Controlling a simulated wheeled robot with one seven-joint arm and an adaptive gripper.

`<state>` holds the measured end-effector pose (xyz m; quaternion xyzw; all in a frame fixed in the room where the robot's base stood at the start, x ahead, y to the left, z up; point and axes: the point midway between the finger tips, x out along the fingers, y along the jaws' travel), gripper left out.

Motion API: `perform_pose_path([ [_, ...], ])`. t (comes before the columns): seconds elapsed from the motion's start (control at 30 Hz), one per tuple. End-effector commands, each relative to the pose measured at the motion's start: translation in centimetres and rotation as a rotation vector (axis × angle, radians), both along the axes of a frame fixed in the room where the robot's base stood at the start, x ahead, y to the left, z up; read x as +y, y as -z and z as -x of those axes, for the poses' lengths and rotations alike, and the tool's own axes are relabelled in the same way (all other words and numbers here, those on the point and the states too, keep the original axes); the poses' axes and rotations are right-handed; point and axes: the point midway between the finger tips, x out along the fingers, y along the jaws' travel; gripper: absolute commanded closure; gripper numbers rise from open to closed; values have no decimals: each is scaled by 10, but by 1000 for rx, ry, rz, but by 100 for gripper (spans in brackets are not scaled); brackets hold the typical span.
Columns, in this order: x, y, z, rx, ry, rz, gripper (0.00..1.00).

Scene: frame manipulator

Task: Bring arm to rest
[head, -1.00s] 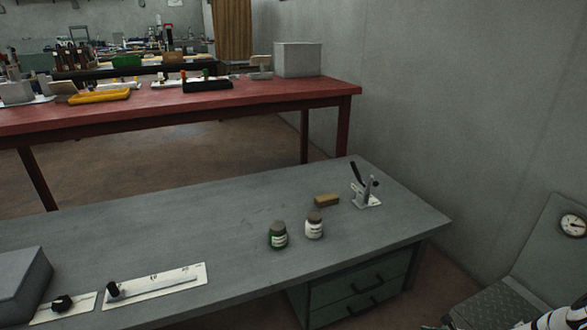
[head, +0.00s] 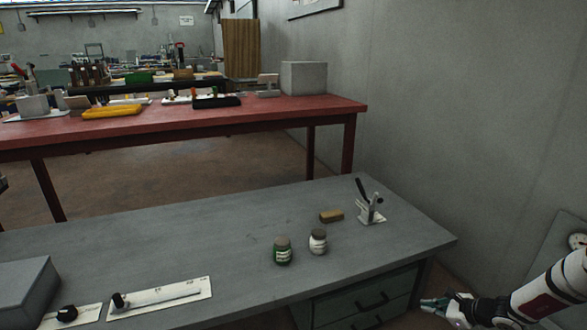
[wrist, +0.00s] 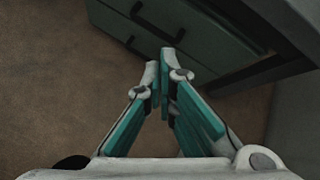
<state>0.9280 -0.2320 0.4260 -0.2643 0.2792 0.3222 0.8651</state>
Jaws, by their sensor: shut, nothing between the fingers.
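My gripper (head: 432,303) is at the lower right of the head view, beside the right end of the grey workbench (head: 150,245) and below its top. The wrist view shows my gripper (wrist: 160,62) with its teal-sided fingers together at the tips and nothing between them. It points down toward the brown floor (wrist: 50,70) and the bench's green drawers (wrist: 165,30). My arm reaches in from the right edge of the head view.
A grey wall (head: 450,120) stands at right. A red table (head: 180,125) stands behind.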

Motion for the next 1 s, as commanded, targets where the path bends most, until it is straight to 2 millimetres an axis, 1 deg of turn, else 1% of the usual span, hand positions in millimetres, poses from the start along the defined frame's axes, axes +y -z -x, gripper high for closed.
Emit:
perform_pose_path([
  [0.03, 12, -31, -8, -30, -75, 36, 100],
  [0.07, 19, -47, -11, -44, -118, 53, 100],
  [0.1, 30, -67, -13, -62, -177, 79, 100],
  [0.17, 46, -97, -14, -87, -265, 114, 100],
  [0.2, 57, -116, -14, -103, -323, 137, 100],
  [0.33, 95, -176, -5, -148, -508, 212, 100],
  [0.4, 116, -205, 4, -169, -607, 250, 100],
  [0.47, 134, -230, 14, -183, -689, 284, 100],
  [0.5, 145, -246, 22, -194, -744, 306, 100],
  [0.57, 161, -268, 35, -205, -823, 339, 100],
  [0.6, 172, -282, 45, -213, -877, 362, 100],
  [0.67, 188, -302, 61, -221, -955, 395, 100],
  [0.7, 197, -314, 73, -226, -1005, 417, 100],
  [0.77, 210, -332, 91, -232, -1080, 451, 100],
  [0.8, 219, -343, 104, -236, -1130, 473, 100],
  [0.87, 231, -358, 125, -238, -1203, 507, 100],
  [0.9, 237, -368, 139, -240, -1249, 530, 100],
  [0.97, 246, -381, 161, -240, -1317, 564, 100],
  [1.0, 252, -389, 176, -239, -1363, 587, 100],
])
